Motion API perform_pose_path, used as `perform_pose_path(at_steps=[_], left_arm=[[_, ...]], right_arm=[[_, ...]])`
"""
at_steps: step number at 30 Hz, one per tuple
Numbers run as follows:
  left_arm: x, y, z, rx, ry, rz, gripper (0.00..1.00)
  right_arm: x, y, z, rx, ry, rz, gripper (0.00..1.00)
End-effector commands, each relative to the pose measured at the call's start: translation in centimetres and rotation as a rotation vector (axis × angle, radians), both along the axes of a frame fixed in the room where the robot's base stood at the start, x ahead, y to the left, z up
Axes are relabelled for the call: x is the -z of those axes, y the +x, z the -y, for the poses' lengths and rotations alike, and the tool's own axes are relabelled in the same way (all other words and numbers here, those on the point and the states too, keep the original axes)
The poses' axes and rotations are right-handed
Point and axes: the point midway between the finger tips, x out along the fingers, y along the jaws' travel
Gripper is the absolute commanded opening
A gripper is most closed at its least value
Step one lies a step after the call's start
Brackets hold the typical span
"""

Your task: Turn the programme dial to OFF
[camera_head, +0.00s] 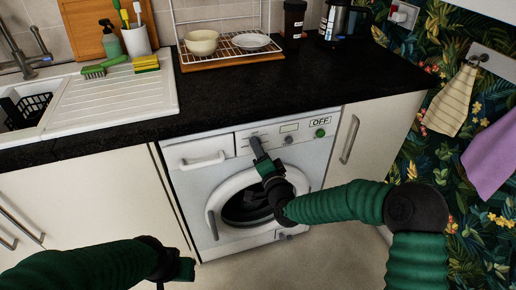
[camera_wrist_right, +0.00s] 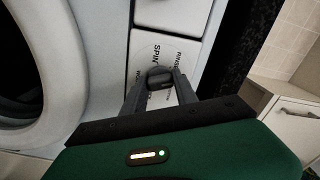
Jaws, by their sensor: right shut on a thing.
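The washing machine (camera_head: 240,180) stands under the black worktop, with its control panel along the top. My right gripper (camera_head: 257,150) reaches the panel's left part and hides the programme dial there in the head view. In the right wrist view the dark dial (camera_wrist_right: 160,78) sits between the two fingers of my right gripper (camera_wrist_right: 160,84), which is shut on it. Printed words surround the dial, and SPIN (camera_wrist_right: 156,56) is readable; the pointer's direction is unclear. An OFF label (camera_head: 320,122) shows on the panel's right. My left gripper (camera_head: 184,269) is low at the front, away from the machine; its jaws are unclear.
A grey knob (camera_head: 288,140) and a green button (camera_head: 320,133) are farther right on the panel. The detergent drawer (camera_head: 202,160) is left of my right gripper, and the round door (camera_head: 222,200) is below. The black worktop (camera_head: 300,85) overhangs the panel. A dish rack (camera_head: 230,55) stands above.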

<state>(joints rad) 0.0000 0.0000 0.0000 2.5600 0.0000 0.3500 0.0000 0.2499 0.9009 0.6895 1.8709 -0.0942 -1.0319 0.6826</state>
Motion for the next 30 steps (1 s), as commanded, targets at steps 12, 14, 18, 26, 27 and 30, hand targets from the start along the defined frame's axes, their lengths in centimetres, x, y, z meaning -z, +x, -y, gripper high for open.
perform_pose_path(at_steps=[12, 14, 18, 26, 27, 30], left_arm=[[-0.54, 0.0, 0.0, 0.0, 0.0, 0.0, 0.36], [-0.58, 0.0, 0.0, 0.0, 0.0, 0.0, 0.36], [-0.65, 0.0, 0.0, 0.0, 0.0, 0.0, 0.36], [-0.67, 0.0, 0.0, 0.0, 0.0, 0.0, 0.36], [-0.67, 0.0, 0.0, 0.0, 0.0, 0.0, 0.36], [-0.67, 0.0, 0.0, 0.0, 0.0, 0.0, 0.36]], right_arm=[[0.7, -0.18, 0.03, 0.0, 0.287, -0.11, 0.0], [0.74, -0.18, 0.04, 0.001, 0.313, -0.12, 0.0], [0.8, -0.19, 0.03, 0.0, 0.358, -0.134, 0.0], [0.83, -0.2, -0.01, 0.0, 0.39, -0.146, 0.0], [0.84, -0.2, -0.01, 0.0, 0.39, -0.146, 0.0], [0.87, -0.2, 0.0, 0.0, 0.391, -0.146, 0.0]])
